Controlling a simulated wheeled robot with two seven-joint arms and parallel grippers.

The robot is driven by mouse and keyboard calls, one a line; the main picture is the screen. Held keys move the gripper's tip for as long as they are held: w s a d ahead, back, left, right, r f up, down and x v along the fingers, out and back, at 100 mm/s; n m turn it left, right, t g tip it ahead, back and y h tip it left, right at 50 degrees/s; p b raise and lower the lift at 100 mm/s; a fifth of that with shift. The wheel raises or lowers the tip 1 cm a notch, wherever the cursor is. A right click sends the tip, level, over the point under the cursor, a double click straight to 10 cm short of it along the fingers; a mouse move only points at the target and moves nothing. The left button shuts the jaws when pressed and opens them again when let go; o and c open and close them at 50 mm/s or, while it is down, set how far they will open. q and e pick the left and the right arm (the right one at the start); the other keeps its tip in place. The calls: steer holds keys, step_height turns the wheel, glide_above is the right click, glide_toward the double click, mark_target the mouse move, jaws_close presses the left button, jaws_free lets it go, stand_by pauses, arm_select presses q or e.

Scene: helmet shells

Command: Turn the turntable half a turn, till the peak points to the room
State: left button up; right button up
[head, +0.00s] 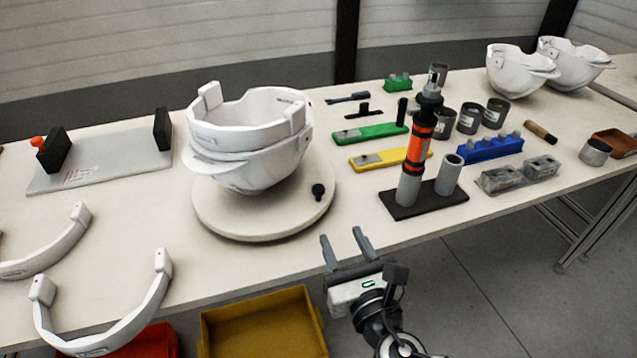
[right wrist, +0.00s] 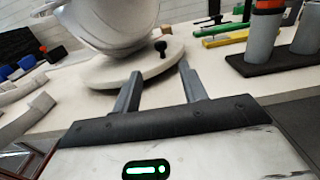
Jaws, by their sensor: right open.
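The round pale turntable (head: 235,222) stands on the table with a white helmet shell (head: 265,172) upside down on it. The shell's peak (head: 215,172) points to the left in the head view. A black knob (head: 318,191) stands on the turntable's right rim. It also shows in the right wrist view (right wrist: 160,48), beyond the fingers. My right gripper (head: 346,246) is open and empty, in front of the table's front edge and apart from the turntable and knob. My left gripper is not in view.
An orange and black tool (head: 420,135) stands upright in a dark holder (head: 425,200) right of the turntable. White curved bands (head: 110,325) lie at the front left. A grey plate fixture (head: 100,165) lies behind them. A yellow bin (head: 262,325) sits below the table's edge.

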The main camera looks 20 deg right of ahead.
mark_target(321, 192)
steer(key=w, duration=1.4)
steer(key=shift+w+p, duration=0.25)
steer(key=shift+p, duration=0.1)
jaws_close()
